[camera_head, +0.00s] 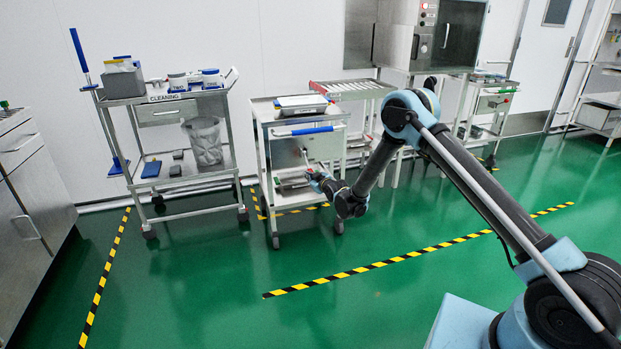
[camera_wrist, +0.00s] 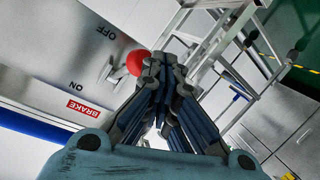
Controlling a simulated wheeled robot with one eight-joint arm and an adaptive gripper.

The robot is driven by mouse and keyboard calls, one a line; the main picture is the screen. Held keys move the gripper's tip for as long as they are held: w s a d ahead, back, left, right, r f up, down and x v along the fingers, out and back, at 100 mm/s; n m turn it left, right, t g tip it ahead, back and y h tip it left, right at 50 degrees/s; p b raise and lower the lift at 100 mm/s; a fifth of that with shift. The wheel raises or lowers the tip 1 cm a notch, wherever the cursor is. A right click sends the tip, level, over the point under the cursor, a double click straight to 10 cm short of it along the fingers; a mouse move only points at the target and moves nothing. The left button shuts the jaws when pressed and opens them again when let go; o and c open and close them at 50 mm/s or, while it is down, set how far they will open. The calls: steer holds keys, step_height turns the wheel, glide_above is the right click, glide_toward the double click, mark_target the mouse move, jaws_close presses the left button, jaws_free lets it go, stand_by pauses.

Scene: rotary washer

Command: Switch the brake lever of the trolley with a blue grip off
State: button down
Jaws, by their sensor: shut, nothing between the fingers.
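The trolley with a blue grip (camera_head: 312,131) stands near the middle of the head view. Its blue grip also runs along the lower left of the wrist view (camera_wrist: 38,126). The brake lever has a red round knob (camera_wrist: 135,61), seen beside my fingertips in the wrist view. The trolley's panel carries a red BRAKE label (camera_wrist: 83,109) and the marks ON and OFF. My gripper (camera_wrist: 160,68) is shut and empty, in front of the panel with its tips close to the knob. I cannot tell whether they touch. In the head view my gripper (camera_head: 316,178) is at the trolley's front.
A cleaning trolley (camera_head: 165,97) with a bin and bottles stands to the left. A trolley with a red-edged top (camera_head: 350,86) stands close behind to the right. Black-and-yellow tape (camera_head: 400,257) marks the green floor, which is clear in front.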

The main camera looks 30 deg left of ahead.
stand_by(0.4)
steer(key=s+d+f, duration=0.2)
steer(key=d+f, duration=0.3)
steer(key=f, duration=0.3)
steer(key=shift+d+f, duration=0.15)
steer(key=shift+d, duration=0.05)
stand_by(0.4)
